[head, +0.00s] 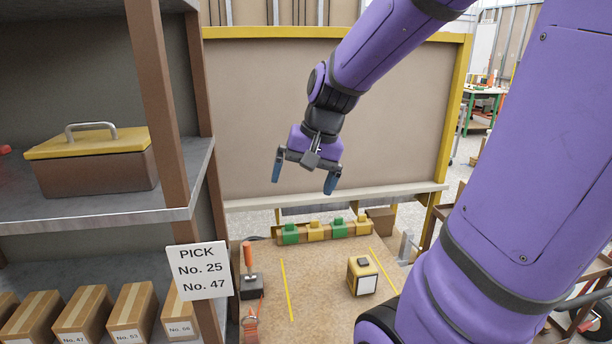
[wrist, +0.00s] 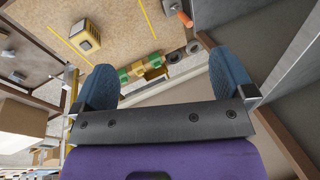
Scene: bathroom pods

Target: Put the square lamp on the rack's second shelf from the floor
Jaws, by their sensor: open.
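The square lamp (head: 362,276), a small yellow block with a white front panel and a dark top, stands on the brown work surface. It also shows in the wrist view (wrist: 88,36) at the upper left. My gripper (head: 303,178) is open and empty, well above and behind the lamp, to its left in the head view. Its blue fingers show wide apart in the wrist view (wrist: 165,78). The rack (head: 160,100) stands at the left; two of its shelves show. The upper one (head: 90,208) bears a yellow-lidded toolbox; the lower one holds cardboard boxes. The rack's foot is out of view.
A row of green and yellow blocks (head: 315,231) lies at the back of the work surface. An orange-handled tool (head: 249,268) stands near the rack. A sign (head: 203,270) hangs on the rack post. The upper shelf is bare right of the toolbox (head: 117,165).

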